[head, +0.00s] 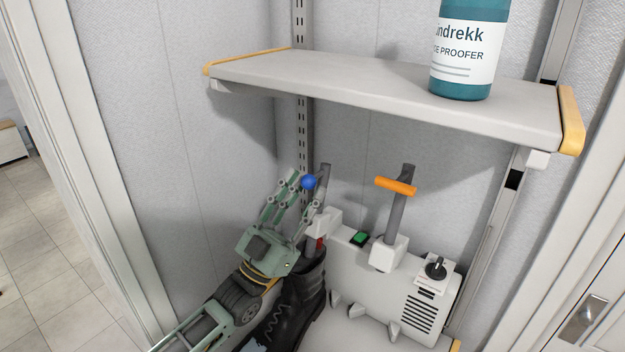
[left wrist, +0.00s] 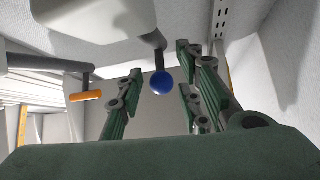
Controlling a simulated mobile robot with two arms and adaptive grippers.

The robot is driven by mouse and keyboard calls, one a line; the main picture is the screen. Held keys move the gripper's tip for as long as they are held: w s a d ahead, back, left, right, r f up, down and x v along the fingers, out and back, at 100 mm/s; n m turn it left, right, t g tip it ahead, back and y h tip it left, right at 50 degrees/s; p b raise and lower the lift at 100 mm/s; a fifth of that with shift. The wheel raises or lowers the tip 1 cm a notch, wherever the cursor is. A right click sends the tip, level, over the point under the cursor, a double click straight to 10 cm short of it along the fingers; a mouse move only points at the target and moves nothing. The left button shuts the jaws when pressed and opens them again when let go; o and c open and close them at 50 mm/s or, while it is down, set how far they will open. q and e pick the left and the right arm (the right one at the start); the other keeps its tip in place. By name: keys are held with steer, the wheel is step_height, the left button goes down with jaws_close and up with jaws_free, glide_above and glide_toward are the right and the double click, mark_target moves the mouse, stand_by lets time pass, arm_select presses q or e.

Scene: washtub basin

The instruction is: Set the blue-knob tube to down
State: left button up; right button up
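The blue knob (head: 308,182) is a round ball on a dark grey tube (head: 325,178) that stands up from the white machine, behind the boot. The knob also shows in the left wrist view (left wrist: 161,83), on the end of a short dark rod. My left gripper (head: 291,193) is at the knob, coming from the lower left. In the left wrist view its green fingers (left wrist: 160,92) are apart, with the knob seen between them. I see no clear contact. Part of the tube's lower end is hidden by the gripper and the white socket. My right gripper is not in view.
A second tube has an orange handle (head: 396,186). A green switch (head: 360,238) and a black-topped knob (head: 436,268) sit on the white machine (head: 385,292). A black boot (head: 302,300) stands close below my gripper. A shelf (head: 350,83) with a teal bottle (head: 468,50) hangs above.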

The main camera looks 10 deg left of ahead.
arm_select(q)
steer(key=v, duration=0.8)
steer(key=shift+s+a+f, duration=0.15)
steer(key=shift+s+f, duration=0.05)
